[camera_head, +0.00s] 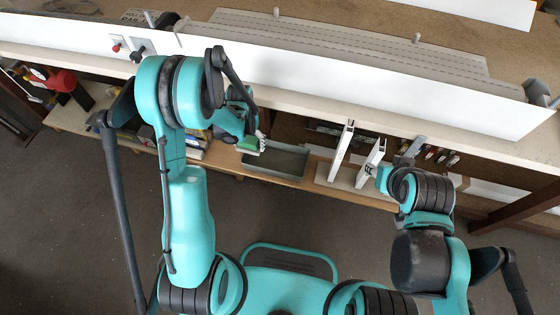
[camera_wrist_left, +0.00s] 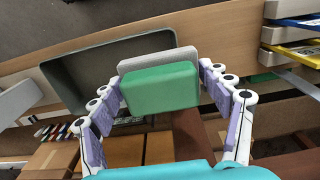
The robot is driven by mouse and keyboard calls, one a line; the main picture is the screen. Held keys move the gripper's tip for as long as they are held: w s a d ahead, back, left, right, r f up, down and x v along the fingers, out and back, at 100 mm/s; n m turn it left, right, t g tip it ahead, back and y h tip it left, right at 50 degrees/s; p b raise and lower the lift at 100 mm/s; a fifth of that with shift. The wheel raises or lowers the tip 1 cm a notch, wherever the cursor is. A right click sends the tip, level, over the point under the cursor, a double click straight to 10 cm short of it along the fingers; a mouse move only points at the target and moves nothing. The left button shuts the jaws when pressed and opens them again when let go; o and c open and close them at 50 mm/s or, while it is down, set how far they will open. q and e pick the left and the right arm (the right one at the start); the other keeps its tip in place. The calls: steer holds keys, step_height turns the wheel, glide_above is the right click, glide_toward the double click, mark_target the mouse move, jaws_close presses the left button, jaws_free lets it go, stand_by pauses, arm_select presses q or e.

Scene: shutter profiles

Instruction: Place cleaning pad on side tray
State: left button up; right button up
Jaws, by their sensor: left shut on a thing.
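The cleaning pad (camera_wrist_left: 160,88) is a green block with a grey layer along its far side. My left gripper (camera_wrist_left: 162,78) is shut on it, one finger at each end. In the head view the pad (camera_head: 249,143) shows small and green beside my left gripper (camera_head: 256,138), partly hidden by it. The side tray (camera_head: 277,160) is a shallow grey-green box on the low wooden shelf, just right of the pad. In the left wrist view the tray (camera_wrist_left: 66,86) lies behind and left of the pad, its inside partly covered by it. My right gripper (camera_head: 410,152) is at the right; its fingers are unclear.
Two white upright profiles (camera_head: 341,150) stand on the shelf right of the tray. The workbench with a long white profile (camera_head: 330,85) runs above the shelf. Colored boxes or books (camera_head: 196,144) lie left of the pad. A red tool (camera_head: 62,82) is at far left.

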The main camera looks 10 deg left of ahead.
arm_select(q)
steer(key=shift+a+f, duration=0.25)
steer(key=shift+a, duration=0.1)
steer(key=b, duration=0.4)
glide_above(227, 152)
step_height(227, 152, down, 7)
steer(key=shift+w+r, duration=0.1)
step_height(227, 152, down, 4)
steer(key=shift+b, duration=1.2)
steer(key=shift+r, duration=0.15)
steer(key=shift+f, duration=0.2)
steer(key=o, duration=1.2)
